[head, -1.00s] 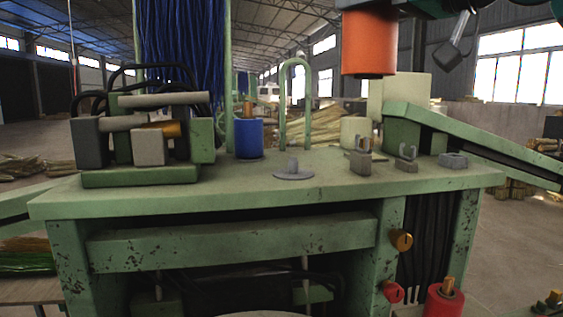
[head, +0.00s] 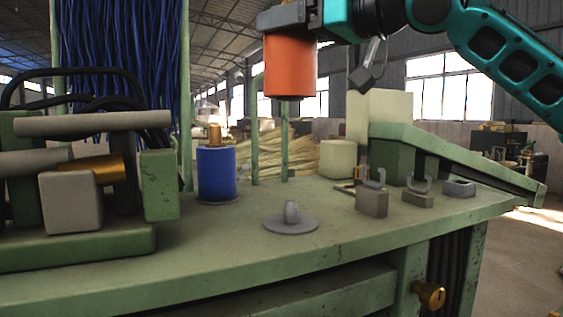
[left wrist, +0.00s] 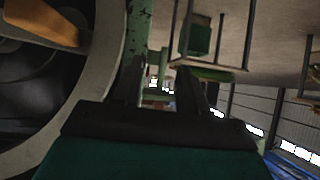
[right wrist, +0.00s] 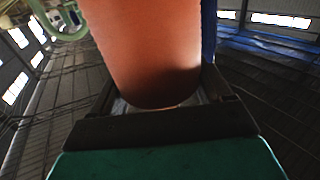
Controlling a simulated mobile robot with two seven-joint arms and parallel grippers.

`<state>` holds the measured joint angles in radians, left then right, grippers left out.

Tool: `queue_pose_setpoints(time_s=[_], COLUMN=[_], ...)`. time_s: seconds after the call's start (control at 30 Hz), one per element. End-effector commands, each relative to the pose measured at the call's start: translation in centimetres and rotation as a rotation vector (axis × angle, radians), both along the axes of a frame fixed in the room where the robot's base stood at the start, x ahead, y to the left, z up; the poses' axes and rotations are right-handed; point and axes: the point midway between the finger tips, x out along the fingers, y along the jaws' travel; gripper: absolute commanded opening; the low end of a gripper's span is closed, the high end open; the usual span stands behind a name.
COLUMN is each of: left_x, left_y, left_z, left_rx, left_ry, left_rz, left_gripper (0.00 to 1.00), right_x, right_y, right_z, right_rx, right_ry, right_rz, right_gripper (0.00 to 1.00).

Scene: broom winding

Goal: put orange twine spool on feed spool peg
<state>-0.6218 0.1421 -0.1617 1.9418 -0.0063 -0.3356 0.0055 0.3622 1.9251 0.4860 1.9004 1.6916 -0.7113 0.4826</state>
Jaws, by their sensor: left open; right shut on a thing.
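The orange twine spool (head: 289,68) hangs upright in the air in the head view, above the green bench. My right gripper (head: 290,22) is shut on its upper end. The spool also fills the middle of the right wrist view (right wrist: 145,50), between the fingers (right wrist: 160,100). The grey feed spool peg (head: 291,212), a short stub on a round disc, stands empty on the bench top, well below the spool and nearly in line with it in the picture. My left gripper (left wrist: 165,95) shows only in the left wrist view; it is open and empty.
A blue spool (head: 217,173) stands on the bench left of the peg. A green and grey machine (head: 85,175) fills the left side. Grey blocks with hooks (head: 372,202) stand right of the peg. The bench top (head: 320,240) around the peg is clear.

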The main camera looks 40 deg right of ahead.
Motion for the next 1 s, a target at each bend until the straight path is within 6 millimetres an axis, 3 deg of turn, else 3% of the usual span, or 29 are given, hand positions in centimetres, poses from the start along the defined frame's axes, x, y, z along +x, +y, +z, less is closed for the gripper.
queue_pose_setpoints(time_s=[0.1, 0.43, 0.7, 0.9, 1.0], left_x=[-0.2, -0.5, 0.3, 0.8, 0.8], left_y=[0.0, -0.1, -1.4, -1.6, -1.9], left_z=[-2.3, -6.8, -6.0, -6.8, -6.7], left_rx=[0.000, -0.001, -0.025, -0.031, -0.035], left_ry=[0.004, 0.023, 0.006, 0.004, 0.006], left_rz=[-0.001, -0.001, -0.020, -0.024, -0.028], left_gripper=[0.43, 0.43, 0.43, 0.43, 0.43], right_x=[-0.1, 0.0, 0.0, 0.0, 0.0], right_y=[0.0, 0.1, 0.1, 0.1, 0.0], right_z=[-3.8, -12.4, -15.0, -18.0, -18.5], right_rx=[0.002, 0.004, 0.000, 0.001, 0.001], right_ry=[-0.002, -0.002, -0.003, -0.001, -0.002], right_rz=[0.004, 0.005, 0.002, 0.004, 0.002], right_gripper=[0.38, 0.38, 0.38, 0.38, 0.38])
